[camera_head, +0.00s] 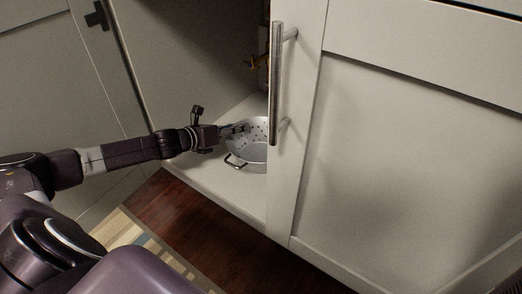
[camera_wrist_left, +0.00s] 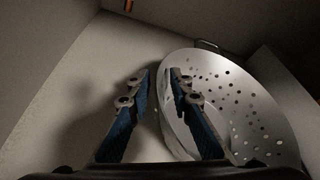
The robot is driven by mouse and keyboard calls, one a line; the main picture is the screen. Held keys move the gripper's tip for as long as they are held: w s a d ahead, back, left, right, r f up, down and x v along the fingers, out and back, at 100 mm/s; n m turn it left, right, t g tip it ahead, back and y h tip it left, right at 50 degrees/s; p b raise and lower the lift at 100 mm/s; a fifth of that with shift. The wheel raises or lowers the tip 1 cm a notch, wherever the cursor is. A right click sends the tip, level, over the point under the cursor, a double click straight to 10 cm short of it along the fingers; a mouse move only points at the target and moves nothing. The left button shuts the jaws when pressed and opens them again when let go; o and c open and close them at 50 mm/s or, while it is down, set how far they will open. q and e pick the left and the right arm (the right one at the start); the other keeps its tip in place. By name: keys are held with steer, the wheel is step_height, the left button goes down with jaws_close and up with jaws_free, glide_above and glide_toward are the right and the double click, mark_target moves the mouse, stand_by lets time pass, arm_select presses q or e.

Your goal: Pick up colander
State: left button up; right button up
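The colander (camera_head: 249,152) is a pale metal bowl with rows of small holes and a loop handle toward the cabinet's front. It sits on the floor of the open cabinet, its right part hidden behind the cabinet door. My left gripper (camera_head: 243,127) reaches in from the left at the colander's rim. In the left wrist view the colander (camera_wrist_left: 235,105) fills the right side. There, the left gripper's (camera_wrist_left: 160,75) two fingers are apart, with the colander's near rim by the right finger. I cannot tell whether that finger touches the rim. My right gripper is not in view.
A cabinet door (camera_head: 400,150) with a vertical bar handle (camera_head: 276,85) stands close to the right of my left gripper. Brass fittings (camera_head: 258,62) show deep inside the cabinet. A striped rug (camera_head: 125,232) lies on the dark wood floor (camera_head: 200,222) in front.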

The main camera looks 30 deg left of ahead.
arm_select(q)
jaws_close()
steer(key=shift+r, duration=0.1)
